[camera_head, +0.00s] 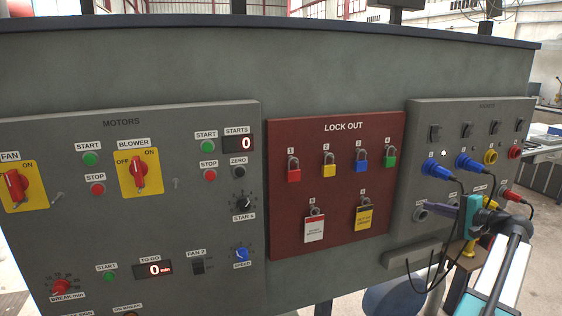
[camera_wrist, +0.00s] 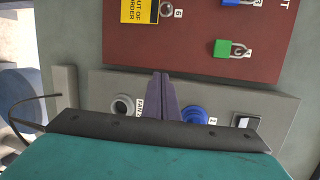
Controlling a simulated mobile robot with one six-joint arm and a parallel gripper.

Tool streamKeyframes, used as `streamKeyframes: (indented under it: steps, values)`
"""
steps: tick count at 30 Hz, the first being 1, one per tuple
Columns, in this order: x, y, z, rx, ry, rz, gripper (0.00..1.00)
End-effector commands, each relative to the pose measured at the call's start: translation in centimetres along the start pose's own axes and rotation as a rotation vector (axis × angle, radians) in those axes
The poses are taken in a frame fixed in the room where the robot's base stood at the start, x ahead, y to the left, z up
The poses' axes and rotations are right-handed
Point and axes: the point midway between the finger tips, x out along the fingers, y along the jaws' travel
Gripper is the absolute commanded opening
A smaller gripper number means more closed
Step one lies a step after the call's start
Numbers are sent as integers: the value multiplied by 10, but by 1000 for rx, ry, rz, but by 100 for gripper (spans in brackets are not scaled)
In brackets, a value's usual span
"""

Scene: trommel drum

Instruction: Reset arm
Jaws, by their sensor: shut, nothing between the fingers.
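My gripper (camera_head: 430,208) is at the right in the head view, in front of the lower left part of the grey socket panel (camera_head: 425,115). Its purple fingers point left and a teal body sits behind them. In the wrist view my gripper (camera_wrist: 161,76) has its two fingers together and empty, between a grey round socket (camera_wrist: 123,106) and a blue plug (camera_wrist: 194,115). I cannot tell whether the fingertips touch the panel. My arm runs to the lower right and hides part of the panel's lower side.
The red LOCK OUT board (camera_head: 335,190) holds several padlocks and tags, left of my gripper. The MOTORS panel (camera_head: 125,200) has knobs, buttons and switches. Blue plugs (camera_head: 437,171) and a red plug (camera_head: 512,195) with dark cables stick out near my arm. A grey ledge (camera_head: 412,257) lies below.

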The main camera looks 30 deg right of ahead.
Motion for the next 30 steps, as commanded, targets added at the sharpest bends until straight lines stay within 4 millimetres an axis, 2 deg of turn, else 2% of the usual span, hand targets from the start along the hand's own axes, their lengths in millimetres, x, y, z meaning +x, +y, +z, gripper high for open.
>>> streamKeyframes:
  steps: [1, 6, 11, 15, 24, 30]
  values:
    - [20, 17, 13, 4, -22, 28, 0]
    - [76, 71, 48, 3, -85, 122, 0]
    - [123, 123, 88, -4, -147, 215, 0]
    - [159, 168, 127, -19, -205, 299, 0]
    - [216, 269, 223, -72, -343, 484, 0]
    - [237, 337, 292, -126, -442, 613, 0]
